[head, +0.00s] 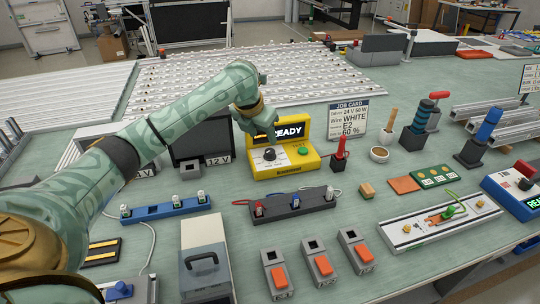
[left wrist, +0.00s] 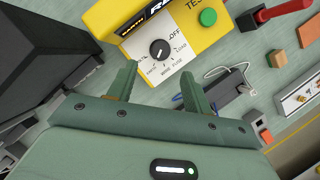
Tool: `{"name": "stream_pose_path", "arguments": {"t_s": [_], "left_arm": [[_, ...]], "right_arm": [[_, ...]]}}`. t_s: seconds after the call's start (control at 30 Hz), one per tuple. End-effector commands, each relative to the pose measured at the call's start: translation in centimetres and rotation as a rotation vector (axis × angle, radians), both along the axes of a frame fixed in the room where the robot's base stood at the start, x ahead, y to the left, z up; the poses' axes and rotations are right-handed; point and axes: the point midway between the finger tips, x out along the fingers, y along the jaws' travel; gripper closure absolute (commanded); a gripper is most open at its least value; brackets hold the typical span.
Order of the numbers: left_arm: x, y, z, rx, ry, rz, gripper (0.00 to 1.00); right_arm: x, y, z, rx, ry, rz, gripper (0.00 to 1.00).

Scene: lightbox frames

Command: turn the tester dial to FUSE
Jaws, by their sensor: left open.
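The yellow tester (head: 312,160) stands on the bench, its screen reading READY, with a green button (head: 303,151) on its front. Its black dial (head: 269,154) sits on a white label plate. In the left wrist view the dial (left wrist: 159,49) has a light pointer mark and small printed labels around it, OFF among them; which label the mark points to is too small to tell. My left gripper (left wrist: 157,84) is open and empty, its two fingers apart, with the dial ahead of the gap and not between them. My right gripper is not in view.
A dark box (head: 203,138) stands just left of the tester. A red-handled tool (head: 340,155) stands close on its right. A dark strip (head: 293,204) and a blue strip (head: 165,209) lie in front. The job card (head: 348,119) stands behind.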

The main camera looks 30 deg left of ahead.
Motion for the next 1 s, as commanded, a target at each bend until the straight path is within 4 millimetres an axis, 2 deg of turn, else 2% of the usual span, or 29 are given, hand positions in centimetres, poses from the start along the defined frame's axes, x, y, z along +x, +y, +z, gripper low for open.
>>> {"name": "stream_pose_path", "arguments": {"t_s": [0.03,0.1,0.3,0.47,0.77,0.9,0.93,1.0], "left_arm": [[0.6,-0.1,-2.1,-0.003,0.006,0.001,0.50],[1.2,0.0,-3.7,-0.002,0.006,0.001,0.50],[2.6,0.0,-6.7,-0.002,0.003,0.001,0.50],[3.1,0.0,-7.5,0.000,-0.001,0.000,0.50],[3.1,0.0,-7.5,0.000,-0.002,0.001,0.50],[3.1,0.0,-7.5,0.000,-0.002,0.001,0.89],[3.1,0.0,-7.5,0.000,-0.002,0.001,0.94],[3.1,0.0,-7.5,0.000,-0.002,0.001,0.94]], "right_arm": [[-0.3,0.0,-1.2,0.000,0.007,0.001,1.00],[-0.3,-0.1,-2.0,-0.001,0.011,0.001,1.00],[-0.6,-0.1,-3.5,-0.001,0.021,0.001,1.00],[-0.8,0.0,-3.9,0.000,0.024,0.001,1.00],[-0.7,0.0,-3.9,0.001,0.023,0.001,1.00],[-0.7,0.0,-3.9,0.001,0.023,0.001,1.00],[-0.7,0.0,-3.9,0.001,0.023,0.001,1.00],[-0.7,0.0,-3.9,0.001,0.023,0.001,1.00]]}}
